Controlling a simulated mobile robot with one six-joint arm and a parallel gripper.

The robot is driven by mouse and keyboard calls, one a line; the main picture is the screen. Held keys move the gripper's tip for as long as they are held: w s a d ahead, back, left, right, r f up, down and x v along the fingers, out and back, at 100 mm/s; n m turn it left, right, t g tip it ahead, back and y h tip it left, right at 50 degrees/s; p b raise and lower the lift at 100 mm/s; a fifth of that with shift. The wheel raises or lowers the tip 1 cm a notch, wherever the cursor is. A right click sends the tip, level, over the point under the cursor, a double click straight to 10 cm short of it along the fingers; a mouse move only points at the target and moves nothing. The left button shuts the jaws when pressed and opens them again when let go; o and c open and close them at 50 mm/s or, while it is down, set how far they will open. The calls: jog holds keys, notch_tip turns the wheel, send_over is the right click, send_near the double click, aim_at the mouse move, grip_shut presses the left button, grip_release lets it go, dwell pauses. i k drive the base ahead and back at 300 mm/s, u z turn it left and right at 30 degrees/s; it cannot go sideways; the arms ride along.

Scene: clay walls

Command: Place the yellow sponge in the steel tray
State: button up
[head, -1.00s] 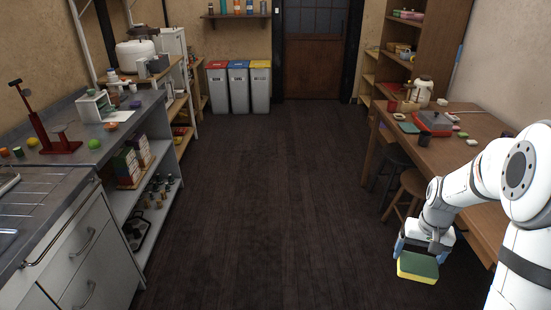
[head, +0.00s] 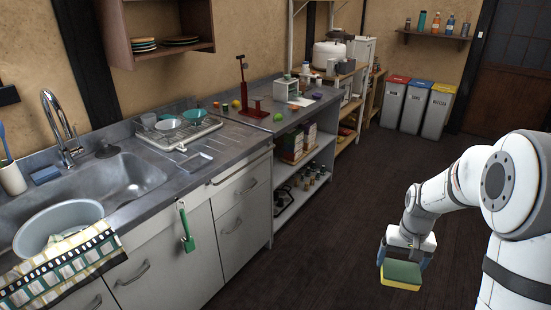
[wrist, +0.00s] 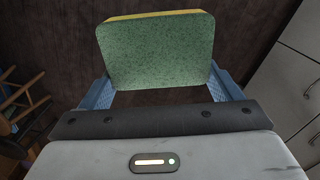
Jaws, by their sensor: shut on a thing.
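The yellow sponge (head: 400,284) has a dark green scouring face on top. My gripper (head: 403,260) is shut on it and holds it over the dark floor, at the lower right of the head view. In the wrist view the sponge (wrist: 157,52) sits between the two blue fingers, green face toward the camera and a yellow edge at the top. A small, shallow, rectangular tray (head: 195,161), grey and steel-looking, lies on the counter in front of the dish rack; it looks empty. My gripper is well to the right of it and apart from the counter.
The counter holds a sink (head: 110,180) with a grey basin (head: 58,222), a dish rack (head: 180,133) with bowls, and a red stand (head: 257,110). A patterned cloth (head: 62,268) hangs over the front edge. The floor (head: 340,225) between my arm and the cabinets is clear.

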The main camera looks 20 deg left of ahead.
aim_at(200, 166)
jog(key=z, duration=1.85)
jog(key=i, duration=0.1)
jog(key=u, duration=3.15)
